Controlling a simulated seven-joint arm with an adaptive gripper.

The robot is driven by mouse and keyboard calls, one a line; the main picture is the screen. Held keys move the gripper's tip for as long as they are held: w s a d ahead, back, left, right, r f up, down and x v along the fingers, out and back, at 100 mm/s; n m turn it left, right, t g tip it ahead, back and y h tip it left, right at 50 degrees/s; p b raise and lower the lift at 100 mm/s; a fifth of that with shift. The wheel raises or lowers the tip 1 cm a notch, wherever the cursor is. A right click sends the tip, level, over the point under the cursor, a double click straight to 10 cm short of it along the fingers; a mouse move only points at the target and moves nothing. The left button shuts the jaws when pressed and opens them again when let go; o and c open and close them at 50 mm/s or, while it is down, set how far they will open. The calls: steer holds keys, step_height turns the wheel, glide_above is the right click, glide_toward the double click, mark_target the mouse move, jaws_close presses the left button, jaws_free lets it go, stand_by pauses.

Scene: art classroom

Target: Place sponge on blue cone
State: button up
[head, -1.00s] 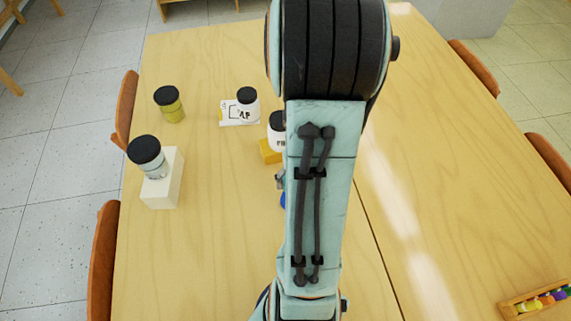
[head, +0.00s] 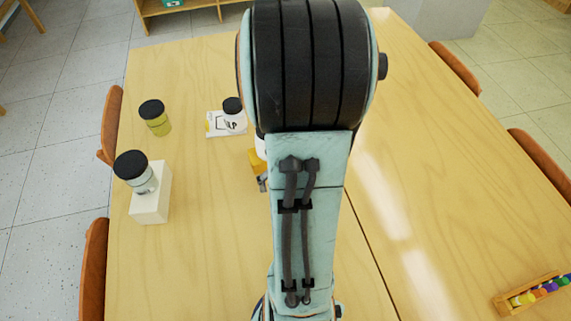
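My arm fills the middle of the head view and hides much of the table behind it. A small grey piece, which looks like part of my gripper (head: 263,184), shows at the arm's left edge; its fingers are not clear. A yellow-orange block (head: 257,163) shows just above that piece, partly covered by my arm. I cannot tell whether this block is the sponge. The blue cone is not visible now. Whether my gripper holds anything is hidden.
A white block (head: 150,205) carries a black-lidded jar (head: 139,178) at left. A yellow-green jar (head: 157,122) stands behind it. A white card (head: 222,125) and a partly hidden jar (head: 233,106) are near my arm. A rack of colored items (head: 535,295) is at front right. The table's right half is mostly clear.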

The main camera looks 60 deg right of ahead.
step_height(320, 180, up, 10)
steer(key=shift+f, duration=0.15)
steer(key=w+a+r+n, duration=0.25)
steer(key=a+n, duration=0.35)
steer(key=a, duration=0.9)
steer(key=s+a+f+n, duration=0.1)
steer(key=s+a+n, duration=0.3)
steer(key=a, duration=0.4)
steer(key=shift+s+a+y, duration=0.15)
steer(key=shift+a+y, duration=0.1)
steer(key=shift+y, duration=0.15)
